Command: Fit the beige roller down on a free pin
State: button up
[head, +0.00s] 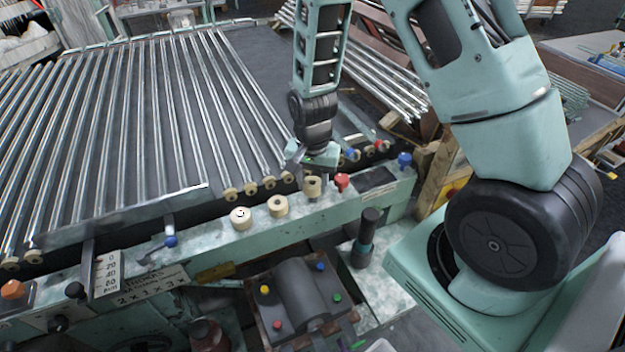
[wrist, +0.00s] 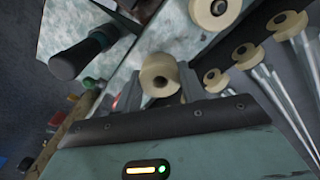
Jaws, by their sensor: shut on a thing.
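My gripper (head: 314,168) points down over the pale green ledge at the front of the glass-tube bed. It is shut on a beige roller (head: 312,187), which hangs below the fingers. In the wrist view the same roller (wrist: 159,75) sits between the jaws with its bore showing. I cannot tell whether it touches the ledge or has a pin under it. Two more beige rollers stand on the ledge to its left, a near one (head: 278,206) and a farther one (head: 240,218). No bare pin can be made out clearly.
A red knob (head: 342,182) stands close to the right of the held roller. A blue knob (head: 404,160) and a black upright handle (head: 367,232) are farther right. Tube-end rollers (head: 268,182) line the bed behind. A control box (head: 298,295) is in front.

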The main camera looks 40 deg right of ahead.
jog(key=shift+f+b, duration=0.95)
jog(key=shift+f, duration=0.4)
jog(key=o, duration=1)
jog(key=shift+o, duration=0.2)
jog(key=shift+r, duration=0.1)
notch_tip(320, 180, up, 17)
jog(key=b, duration=0.1)
jog(key=shift+r, duration=0.1)
